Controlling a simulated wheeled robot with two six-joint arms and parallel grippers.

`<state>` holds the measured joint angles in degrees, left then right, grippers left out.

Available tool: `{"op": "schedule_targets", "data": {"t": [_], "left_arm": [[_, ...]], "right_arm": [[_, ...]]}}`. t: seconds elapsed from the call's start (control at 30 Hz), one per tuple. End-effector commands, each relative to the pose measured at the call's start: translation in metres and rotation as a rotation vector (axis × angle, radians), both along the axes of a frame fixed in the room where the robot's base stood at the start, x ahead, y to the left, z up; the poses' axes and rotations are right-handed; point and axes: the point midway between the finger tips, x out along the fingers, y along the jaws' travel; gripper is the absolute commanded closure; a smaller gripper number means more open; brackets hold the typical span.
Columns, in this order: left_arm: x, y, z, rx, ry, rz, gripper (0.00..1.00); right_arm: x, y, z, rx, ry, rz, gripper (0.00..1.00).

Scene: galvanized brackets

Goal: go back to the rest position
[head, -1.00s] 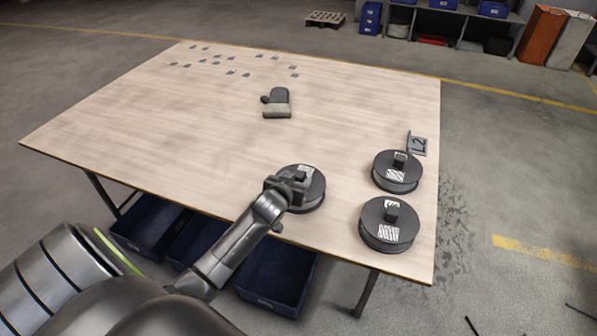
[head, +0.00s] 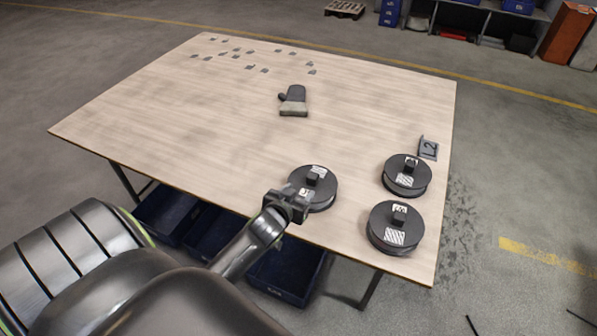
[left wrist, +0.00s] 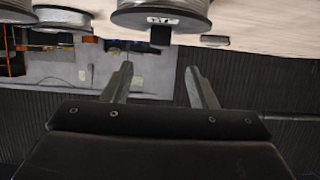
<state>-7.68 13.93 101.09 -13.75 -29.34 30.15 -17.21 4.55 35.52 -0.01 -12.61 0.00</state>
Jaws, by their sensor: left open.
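My left gripper (head: 291,203) is at the near edge of the table, just in front of the nearest-left dark round canister (head: 322,195). Its jaws are open and empty. In the left wrist view the two fingers (left wrist: 158,85) stand apart with nothing between them, and a round canister (left wrist: 160,14) shows beyond them at the top. Whether the gripper touches the canister in the head view is hard to tell; they look apart. My right gripper does not show.
Blue bins (head: 288,274) sit under the wooden table (head: 200,130).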

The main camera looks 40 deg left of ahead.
Motion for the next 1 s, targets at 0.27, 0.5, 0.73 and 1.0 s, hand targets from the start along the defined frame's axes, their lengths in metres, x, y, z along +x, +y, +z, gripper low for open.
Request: {"op": "schedule_targets", "data": {"t": [0.27, 0.5, 0.73, 1.0], "left_arm": [[0.000, 0.000, 0.000, 0.000, 0.000, 0.000, 0.47], [-0.030, -0.002, -0.005, 0.007, 0.095, 0.024, 0.47], [-0.126, -0.018, -0.011, 0.017, 0.402, 0.037, 0.47], [-0.211, -0.039, -0.002, 0.012, 0.666, -0.019, 0.47]], "right_arm": [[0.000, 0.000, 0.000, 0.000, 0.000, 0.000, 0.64], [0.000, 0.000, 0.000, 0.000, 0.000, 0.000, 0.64], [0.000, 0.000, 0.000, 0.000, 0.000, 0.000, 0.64], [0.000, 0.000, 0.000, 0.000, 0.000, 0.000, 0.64]]}}
